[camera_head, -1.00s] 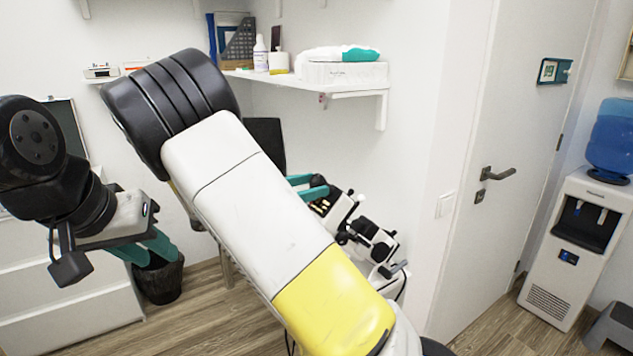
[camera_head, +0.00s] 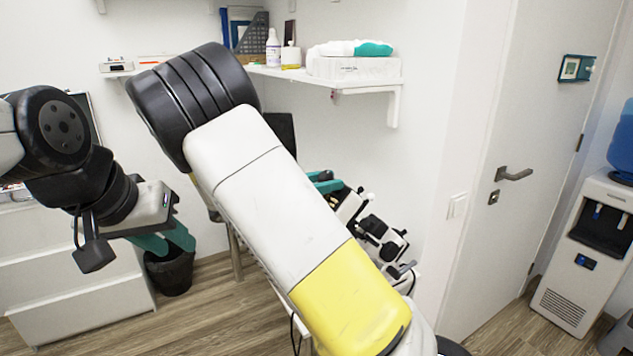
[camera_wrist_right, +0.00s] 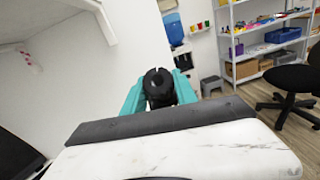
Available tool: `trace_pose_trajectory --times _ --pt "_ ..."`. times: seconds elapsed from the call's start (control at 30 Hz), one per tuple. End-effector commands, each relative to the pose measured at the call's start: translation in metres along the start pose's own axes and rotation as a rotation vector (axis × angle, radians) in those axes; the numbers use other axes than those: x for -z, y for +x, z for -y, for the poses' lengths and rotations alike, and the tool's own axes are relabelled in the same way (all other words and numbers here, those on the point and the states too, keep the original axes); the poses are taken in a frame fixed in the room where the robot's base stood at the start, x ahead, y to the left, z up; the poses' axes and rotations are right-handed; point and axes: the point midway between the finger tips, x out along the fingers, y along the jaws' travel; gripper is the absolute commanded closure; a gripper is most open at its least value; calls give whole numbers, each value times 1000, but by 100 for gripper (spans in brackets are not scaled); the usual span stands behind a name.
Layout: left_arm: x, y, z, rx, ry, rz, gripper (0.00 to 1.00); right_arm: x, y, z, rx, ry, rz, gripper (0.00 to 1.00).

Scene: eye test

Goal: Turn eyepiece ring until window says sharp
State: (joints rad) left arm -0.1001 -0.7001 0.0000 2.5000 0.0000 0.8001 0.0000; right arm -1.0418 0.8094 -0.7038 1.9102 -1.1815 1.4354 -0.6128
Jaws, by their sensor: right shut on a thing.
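A white and black eye instrument (camera_head: 382,240) stands behind my right arm in the head view, partly hidden by it. My right gripper (camera_head: 326,184) shows there only as a bit of teal beside the instrument. In the right wrist view my right gripper (camera_wrist_right: 159,90) has its two teal fingers on either side of a round black eyepiece ring (camera_wrist_right: 158,82), and it is shut on it. No window text is readable in either view. My left gripper (camera_head: 178,243) hangs at the left, far from the instrument; its teal fingers look apart and empty.
A wall shelf (camera_head: 345,79) with a box and bottles is above the instrument. A black bin (camera_head: 172,273) stands below my left gripper. A door (camera_head: 490,130) and a water cooler (camera_head: 585,250) are at the right. Open wooden floor lies between.

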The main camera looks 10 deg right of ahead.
Motion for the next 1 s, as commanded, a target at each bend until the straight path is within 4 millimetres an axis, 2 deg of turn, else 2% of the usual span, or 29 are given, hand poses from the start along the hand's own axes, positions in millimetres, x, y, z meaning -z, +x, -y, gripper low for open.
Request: trace_pose_trajectory --times 0.6,1.0 --pt "0 0 0 0 0 0 68 0 0 -1 267 265 -1 100" --pt "0 0 0 0 0 0 68 0 0 -1 349 348 -1 100"
